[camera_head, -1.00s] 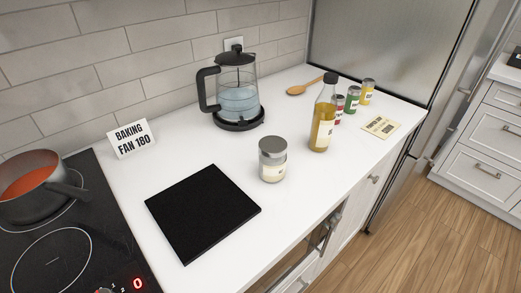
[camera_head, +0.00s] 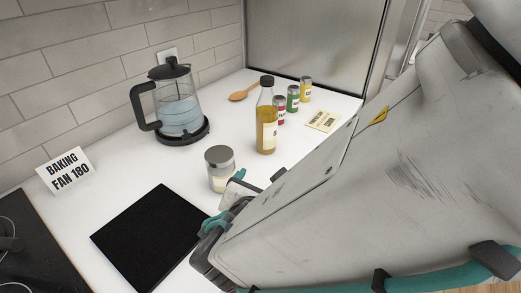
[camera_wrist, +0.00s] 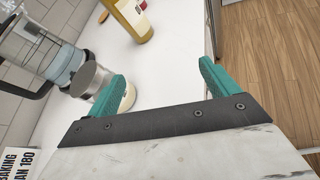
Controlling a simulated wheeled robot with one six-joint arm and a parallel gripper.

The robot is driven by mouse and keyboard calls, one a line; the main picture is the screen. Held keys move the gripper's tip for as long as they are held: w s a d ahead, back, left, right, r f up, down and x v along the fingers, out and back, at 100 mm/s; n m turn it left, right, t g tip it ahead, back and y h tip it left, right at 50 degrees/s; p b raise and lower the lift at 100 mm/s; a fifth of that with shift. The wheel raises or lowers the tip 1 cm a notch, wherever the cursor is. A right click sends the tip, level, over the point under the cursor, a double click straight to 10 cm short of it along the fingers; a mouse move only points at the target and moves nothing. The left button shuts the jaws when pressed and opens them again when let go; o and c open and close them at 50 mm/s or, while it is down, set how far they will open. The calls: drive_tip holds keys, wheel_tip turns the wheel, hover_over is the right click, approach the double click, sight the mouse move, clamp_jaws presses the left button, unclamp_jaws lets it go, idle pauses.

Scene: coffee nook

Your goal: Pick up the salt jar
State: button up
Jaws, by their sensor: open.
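A glass jar with a grey metal lid and pale contents (camera_head: 220,168), the likely salt jar, stands upright on the white counter. Its label is too small to read. In the wrist view its lid (camera_wrist: 91,80) shows left of my left finger, and that finger hides part of its body. My gripper (camera_wrist: 162,70) is open, with two teal fingers and nothing between them but bare counter. In the head view my arm comes in from the right, and the gripper is low beside the jar's near right side. I cannot tell whether a finger touches the jar.
An oil bottle (camera_head: 266,118) stands behind the jar, with small red, green (camera_head: 293,98) and yellow spice jars beyond. A glass kettle (camera_head: 177,108) stands at the back left. A black board (camera_head: 150,238) lies in front. A sign (camera_head: 66,171) and the stove edge are left.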

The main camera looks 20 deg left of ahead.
sight(220, 162)
drive_tip(key=a+n+y, duration=0.1)
drive_tip(key=a+n, duration=0.1)
drive_tip(key=a, duration=0.1)
drive_tip(key=s+a+n+y, duration=0.1)
drive_tip(key=a+n+y, duration=0.1)
drive_tip(key=a+n, duration=0.1)
drive_tip(key=s+a+n+y, duration=0.1)
drive_tip(key=a+n+y, duration=0.1)
drive_tip(key=shift+a+r+g, duration=0.3)
drive_tip(key=shift+a+r, duration=0.05)
drive_tip(key=shift+a, duration=0.05)
drive_tip(key=shift+w+a+n+y, duration=0.1)
drive_tip(key=shift+a+n+y, duration=0.2)
drive_tip(key=shift+n, duration=0.1)
drive_tip(key=x, duration=0.7)
drive_tip(key=shift+w+d+r, duration=0.2)
drive_tip(key=shift+w+r, duration=0.1)
drive_tip(key=shift+w, duration=0.05)
drive_tip(key=c, duration=1.3)
drive_tip(key=shift+r, duration=0.1)
